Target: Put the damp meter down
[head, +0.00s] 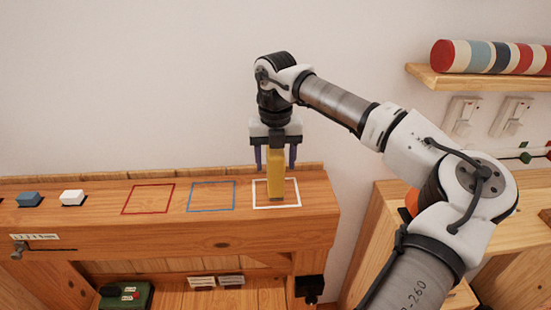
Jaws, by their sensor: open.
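The damp meter (276,178) appears to be the tall yellow block standing upright inside the white outlined square (257,204) at the right end of the wooden bench top. My gripper (276,160) points down over it. Its dark fingers are spread on either side of the yellow block's upper part, with a gap showing on both sides. The block's top end is close under the gripper's palm. Its base looks to be on the wood within the white outline.
A red outline (148,199) and a blue outline (211,197) lie empty to the left. A blue block (29,199) and a white block (73,197) sit farther left. A shelf (480,81) holds a striped roll (490,57) at upper right. A green case (127,296) is below.

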